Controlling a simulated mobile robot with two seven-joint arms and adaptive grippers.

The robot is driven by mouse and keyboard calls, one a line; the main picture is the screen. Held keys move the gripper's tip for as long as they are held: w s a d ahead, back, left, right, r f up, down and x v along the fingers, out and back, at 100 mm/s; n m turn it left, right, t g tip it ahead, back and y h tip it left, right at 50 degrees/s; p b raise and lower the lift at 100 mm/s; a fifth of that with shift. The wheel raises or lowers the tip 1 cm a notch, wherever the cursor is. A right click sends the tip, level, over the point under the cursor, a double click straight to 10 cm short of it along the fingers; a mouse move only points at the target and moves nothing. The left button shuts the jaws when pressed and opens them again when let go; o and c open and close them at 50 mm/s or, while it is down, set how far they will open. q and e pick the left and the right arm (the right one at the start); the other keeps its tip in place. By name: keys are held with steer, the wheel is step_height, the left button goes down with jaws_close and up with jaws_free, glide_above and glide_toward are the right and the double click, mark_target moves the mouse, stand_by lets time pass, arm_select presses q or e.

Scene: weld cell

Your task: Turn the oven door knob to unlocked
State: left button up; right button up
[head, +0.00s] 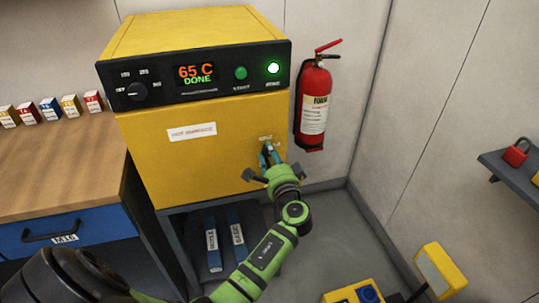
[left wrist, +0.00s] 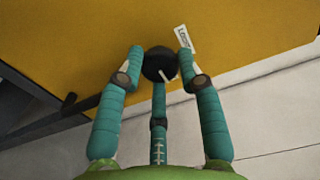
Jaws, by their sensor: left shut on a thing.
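The yellow oven (head: 215,130) stands at the centre of the head view, with its door closed. In the left wrist view its yellow door face (left wrist: 90,40) fills the top. The black round door knob (left wrist: 160,63) has a pale pointer mark on it. My left gripper (left wrist: 160,60) is shut on the knob, with teal fingers on both sides of it and a third finger below. In the head view my left gripper (head: 270,158) is at the right part of the door and hides most of the knob. A small white label (left wrist: 185,37) sits beside the knob, partly covered. My right gripper is not in view.
A red fire extinguisher (head: 314,105) hangs on the wall right of the oven. A wooden bench (head: 60,165) with small boxes stands left. A dark shelf (head: 510,170) with a red padlock (head: 516,152) is at the right. The oven display reads 65 C DONE.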

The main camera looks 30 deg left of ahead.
arm_select(q)
steer(key=shift+w+d+r, duration=0.15)
steer(key=shift+w+r, duration=0.05)
steer(key=shift+r, duration=0.1)
steer(key=o, duration=1)
steer(key=shift+o, duration=0.7)
steer(key=shift+d+f, duration=0.1)
steer(key=shift+f, duration=0.1)
steer(key=v, duration=1.2)
